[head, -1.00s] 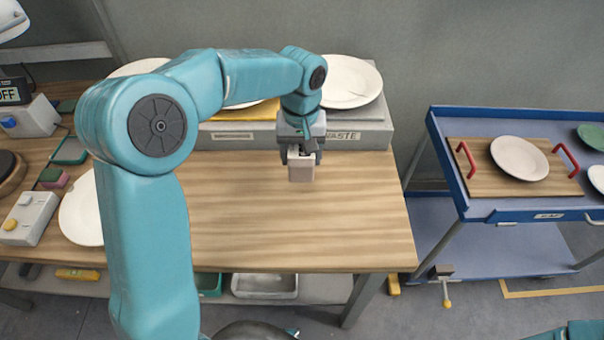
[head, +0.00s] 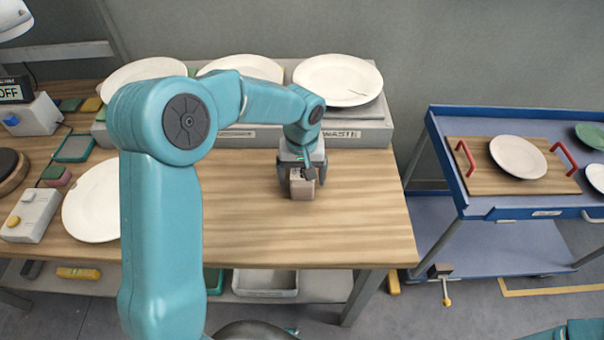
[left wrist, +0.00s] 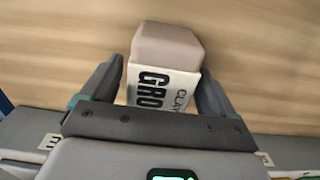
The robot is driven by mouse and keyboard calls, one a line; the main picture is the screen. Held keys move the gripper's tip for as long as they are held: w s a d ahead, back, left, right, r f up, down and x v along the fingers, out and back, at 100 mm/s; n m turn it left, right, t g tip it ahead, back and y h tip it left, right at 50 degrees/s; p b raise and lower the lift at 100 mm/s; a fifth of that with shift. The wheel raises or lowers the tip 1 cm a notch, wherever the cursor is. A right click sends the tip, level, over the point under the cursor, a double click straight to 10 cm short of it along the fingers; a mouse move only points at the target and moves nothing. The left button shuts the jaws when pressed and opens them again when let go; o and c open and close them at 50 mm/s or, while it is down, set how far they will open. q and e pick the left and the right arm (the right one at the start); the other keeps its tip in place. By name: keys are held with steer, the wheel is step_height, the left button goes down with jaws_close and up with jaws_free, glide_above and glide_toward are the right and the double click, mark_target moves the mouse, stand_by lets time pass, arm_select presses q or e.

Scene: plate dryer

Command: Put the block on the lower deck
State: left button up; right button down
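The block (head: 303,188) is pinkish brown with a white label. In the left wrist view the block (left wrist: 165,50) shows the printed words "CLAY" and "GRO…". My left gripper (head: 302,180) is shut on it, with one finger on each side, over the right half of the wooden table. I cannot tell how far the block is above the table top. The lower deck (head: 490,250) of the blue trolley is at the right, below the trolley's upper deck, and its front part looks bare. My right gripper is out of view.
The trolley's upper deck carries a wooden tray (head: 475,185) with red handles and a plate (head: 518,158). A clamp-like fitting (head: 442,280) sits at the lower deck's front left corner. Plates stand on the grey ledge (head: 375,133) behind. A floor gap separates table and trolley.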

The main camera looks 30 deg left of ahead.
mark_target(300, 171)
arm_select(q)
steer(key=shift+s+r, duration=0.15)
steer(key=shift+s, duration=0.05)
steer(key=shift+w+r, duration=0.1)
steer(key=shift+w, duration=0.15)
step_height(300, 171, up, 11)
steer(key=shift+s+f, duration=0.1)
steer(key=shift+s+r, duration=0.1)
steer(key=shift+r, duration=0.3)
steer(key=f+m, duration=0.2)
steer(key=m, duration=1)
steer(key=f+m+b, duration=0.1)
steer(key=f+m, duration=0.1)
steer(key=m, duration=1)
steer(key=w+f+m, duration=0.1)
steer(key=f+m, duration=0.1)
steer(key=m, duration=0.9)
steer(key=shift+w+f+m, duration=0.1)
steer(key=shift+f+m, duration=0.25)
steer(key=shift+m, duration=0.05)
steer(key=f, duration=0.5)
steer(key=shift+s+f, duration=0.3)
steer(key=shift+f, duration=0.05)
steer(key=shift+r, duration=0.1)
jaws_close()
